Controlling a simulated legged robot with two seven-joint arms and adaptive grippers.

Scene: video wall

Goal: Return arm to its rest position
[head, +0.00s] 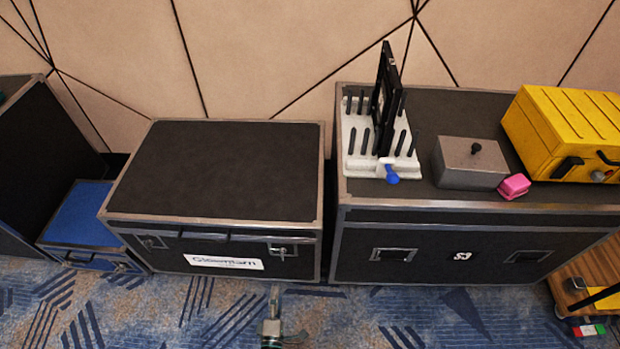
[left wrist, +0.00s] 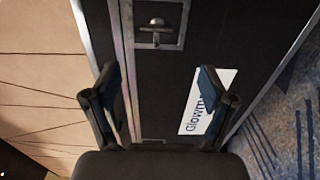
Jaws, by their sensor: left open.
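Beyond the fingers are the case's front, a metal latch (left wrist: 157,28) and a white label (left wrist: 206,100). The fingers seem apart from the case, but the exact gap cannot be told. Most of the left arm is out of the head view. My right gripper is in neither view.
The right case (head: 480,240) carries a white pegged rack (head: 357,165) with an upright black panel (head: 384,95), a blue-handled tool (head: 391,176), a grey box (head: 468,165), a pink block (head: 514,186) and a yellow case (head: 568,130). The middle case's top is clear. A blue case (head: 85,215) stands left.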

